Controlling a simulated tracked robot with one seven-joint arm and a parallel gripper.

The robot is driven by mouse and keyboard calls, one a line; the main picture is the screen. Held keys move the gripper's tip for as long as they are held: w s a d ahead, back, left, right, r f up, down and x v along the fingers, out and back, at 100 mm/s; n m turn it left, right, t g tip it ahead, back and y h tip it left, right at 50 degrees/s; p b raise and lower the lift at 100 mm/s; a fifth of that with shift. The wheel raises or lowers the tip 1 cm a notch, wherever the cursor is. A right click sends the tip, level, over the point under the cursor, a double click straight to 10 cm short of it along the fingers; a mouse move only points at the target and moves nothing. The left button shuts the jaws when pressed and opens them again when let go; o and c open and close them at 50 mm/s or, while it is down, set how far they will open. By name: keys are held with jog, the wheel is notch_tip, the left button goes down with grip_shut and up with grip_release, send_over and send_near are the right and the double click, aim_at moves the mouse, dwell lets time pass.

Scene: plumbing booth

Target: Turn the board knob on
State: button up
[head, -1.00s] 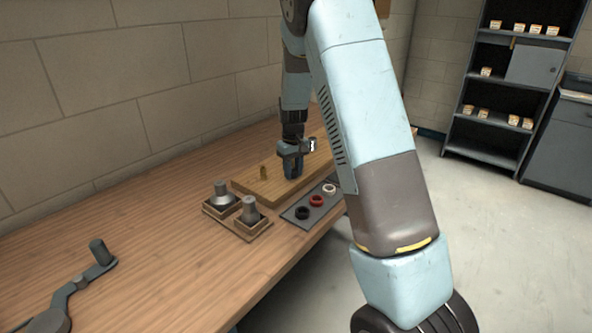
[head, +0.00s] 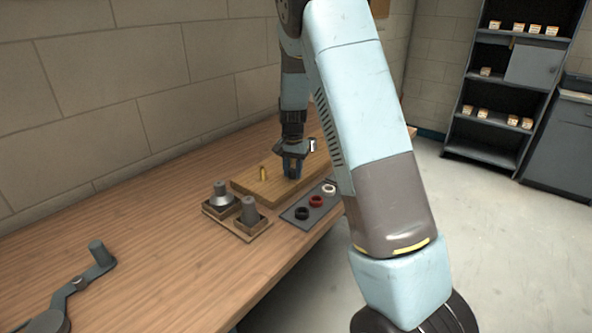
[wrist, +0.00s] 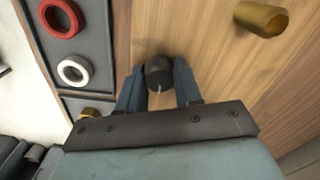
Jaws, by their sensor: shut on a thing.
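The board (head: 257,185) is a wooden panel lying on the bench, with a short brass post (head: 263,173) standing on it. The brass post also shows at the top right of the wrist view (wrist: 262,18). The board knob (wrist: 158,72) is a dark round knob with a pale mark line on its face. My gripper (head: 292,172) points down over the board, and in the wrist view its two blue fingers (wrist: 159,88) sit on either side of the knob, shut on it. In the head view the knob is hidden by the gripper.
A grey tray (head: 289,214) with black, red and white rings lies at the board's front. A wooden holder (head: 240,235) with two grey metal fittings stands at the left. A grey crank-like tool (head: 75,287) lies at the near left. The bench between is clear.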

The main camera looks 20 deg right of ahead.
aim_at(292, 169)
jog(key=shift+w+r+m, duration=0.1)
jog(key=shift+m, duration=0.5)
jog(key=shift+a, duration=0.1)
jog(key=o, duration=1)
jog(key=shift+o, duration=0.2)
notch_tip(292, 169, up, 14)
jog(key=shift+f, duration=0.25)
